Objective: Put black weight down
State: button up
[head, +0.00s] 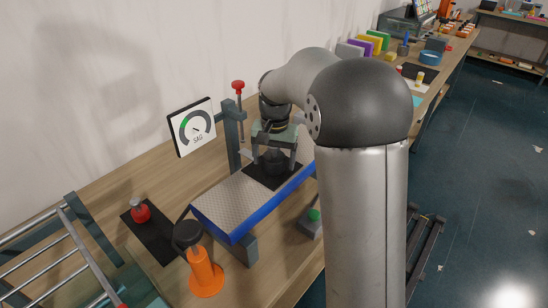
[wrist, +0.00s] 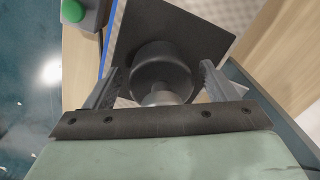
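The black weight (head: 274,162) is a dark cylinder with a paler knob on top. It appears to stand upright on a black square pad (head: 258,178) on the grey, blue-edged track (head: 225,208). My gripper (head: 274,158) is directly above and around it, pointing down. In the wrist view the weight (wrist: 160,68) sits between the two fingers of my gripper (wrist: 162,72), over the black pad (wrist: 205,30). The fingers are wide apart, with gaps on both sides of the weight and its knob. The weight's underside is hidden.
A SAG gauge (head: 192,127) stands behind the track, beside a post with a red knob (head: 238,85). An orange-based pump-like object (head: 205,274) and a red-topped weight (head: 140,210) on a black mat are at front left. A green button box (head: 312,220) is right of the track.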

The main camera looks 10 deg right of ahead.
notch_tip(320, 180, up, 12)
jog(key=shift+d+r, duration=0.1)
jog(key=shift+r, duration=0.1)
jog(key=s+f+n, duration=0.2)
jog(key=s+f, duration=0.2)
jog(key=s, duration=0.5)
jog(key=s+f+n, duration=0.1)
jog(key=s+f, duration=0.4)
jog(key=s, duration=0.5)
jog(key=s+f+n, duration=0.2)
jog(key=s+f, duration=0.3)
jog(key=s, duration=0.5)
jog(key=shift+s+a+n+t, duration=0.15)
jog(key=shift+a+n+t, duration=0.1)
jog(key=shift+n+t, duration=0.05)
